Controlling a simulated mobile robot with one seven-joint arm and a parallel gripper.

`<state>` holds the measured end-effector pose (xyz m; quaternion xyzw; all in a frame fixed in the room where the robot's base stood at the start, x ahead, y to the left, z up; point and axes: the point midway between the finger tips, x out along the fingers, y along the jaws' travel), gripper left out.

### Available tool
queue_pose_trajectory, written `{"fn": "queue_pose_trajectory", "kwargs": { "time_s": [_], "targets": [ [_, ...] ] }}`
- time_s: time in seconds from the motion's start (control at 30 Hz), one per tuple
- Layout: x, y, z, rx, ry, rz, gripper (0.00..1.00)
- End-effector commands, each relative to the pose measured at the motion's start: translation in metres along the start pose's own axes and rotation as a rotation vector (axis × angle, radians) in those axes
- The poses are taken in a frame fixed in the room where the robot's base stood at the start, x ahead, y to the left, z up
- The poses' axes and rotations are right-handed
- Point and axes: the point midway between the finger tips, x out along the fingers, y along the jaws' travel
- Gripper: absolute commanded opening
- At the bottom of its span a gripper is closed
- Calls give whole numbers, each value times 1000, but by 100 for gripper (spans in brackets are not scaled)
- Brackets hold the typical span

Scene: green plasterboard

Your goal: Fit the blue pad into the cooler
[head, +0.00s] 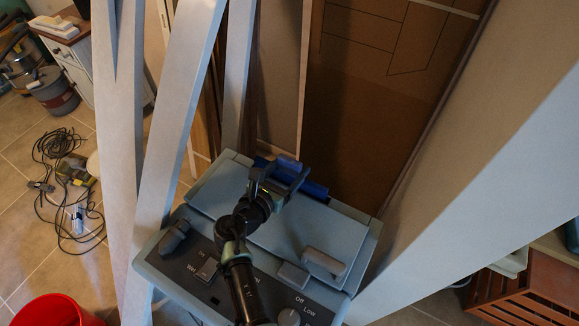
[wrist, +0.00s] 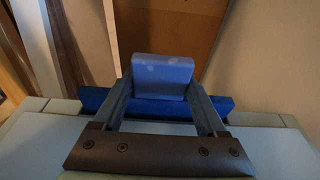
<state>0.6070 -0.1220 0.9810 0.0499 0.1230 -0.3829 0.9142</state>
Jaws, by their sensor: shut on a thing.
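The cooler (head: 255,215) is a pale blue-grey box with a control panel on its near side. Its top also shows in the wrist view (wrist: 40,145). The blue pad (head: 314,190) is a dark blue bar lying along the cooler's far top edge, and it spans behind my fingers in the wrist view (wrist: 98,103). A lighter blue block (wrist: 162,75) rises from its middle. My gripper (head: 286,172) is shut on this block, one finger on each side. The pad's lower part is hidden, so I cannot tell how deep it sits.
Pale slanted posts (head: 180,125) stand left of the cooler, and a wide pale beam (head: 480,190) runs along its right. A brown board (head: 370,90) stands behind. A red bucket (head: 48,312) and tangled cables (head: 65,185) are on the tiled floor at left.

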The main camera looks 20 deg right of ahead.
Motion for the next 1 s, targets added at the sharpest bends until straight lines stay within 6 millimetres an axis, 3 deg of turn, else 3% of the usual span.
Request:
{"fn": "queue_pose_trajectory", "kwargs": {
  "time_s": [1.0],
  "targets": [
    [7,0,-26,0,-1,0,7]
  ]
}}
